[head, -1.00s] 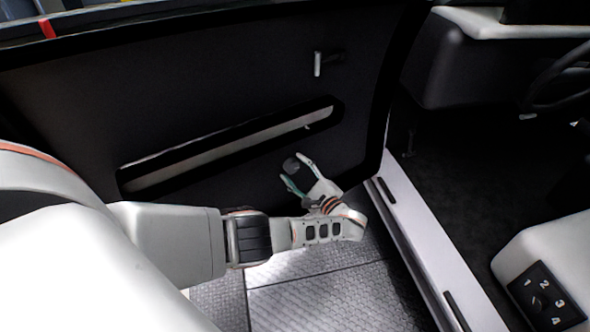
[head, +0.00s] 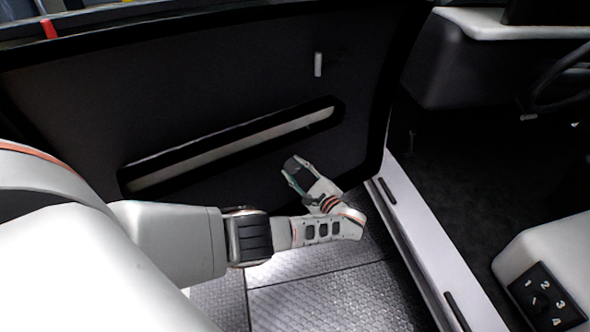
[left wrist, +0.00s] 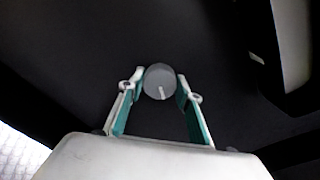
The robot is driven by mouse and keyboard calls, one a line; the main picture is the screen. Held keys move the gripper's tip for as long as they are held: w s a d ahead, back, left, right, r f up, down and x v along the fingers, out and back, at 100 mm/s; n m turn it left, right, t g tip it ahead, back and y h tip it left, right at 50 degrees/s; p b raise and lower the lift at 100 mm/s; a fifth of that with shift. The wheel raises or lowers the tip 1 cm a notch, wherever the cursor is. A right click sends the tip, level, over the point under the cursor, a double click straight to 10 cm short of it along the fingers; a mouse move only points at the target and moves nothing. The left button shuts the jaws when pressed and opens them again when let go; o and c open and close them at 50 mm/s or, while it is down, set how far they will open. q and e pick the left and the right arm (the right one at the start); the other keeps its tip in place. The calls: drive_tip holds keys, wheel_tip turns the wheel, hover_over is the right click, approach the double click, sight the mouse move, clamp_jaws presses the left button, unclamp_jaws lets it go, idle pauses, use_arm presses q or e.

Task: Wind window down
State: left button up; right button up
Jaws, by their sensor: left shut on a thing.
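The window winder is a round grey knob (left wrist: 160,78) with a white pointer mark, on the dark inner door panel (head: 235,85). My left gripper (head: 297,170) reaches the lower part of the panel, below the right end of the long slot. In the left wrist view its two teal-lined fingers (left wrist: 160,90) stand on either side of the knob and are shut on it. In the head view the gripper hides most of the knob. My right gripper is not in view.
A long slotted armrest (head: 235,145) runs across the door above my gripper. A small light door handle (head: 318,65) sits higher up. The pale door sill (head: 420,245) lies to the right.

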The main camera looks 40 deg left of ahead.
use_arm(q)
drive_tip(key=m, duration=0.8)
drive_tip(key=shift+m, duration=0.3)
drive_tip(key=m, duration=0.4)
drive_tip(key=shift+m+p, duration=0.3)
drive_tip(key=shift+m, duration=2.1)
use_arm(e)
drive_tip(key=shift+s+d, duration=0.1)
use_arm(q)
drive_tip(key=o, duration=1.1)
drive_tip(key=shift+d, duration=0.1)
drive_tip(key=v, duration=1.2)
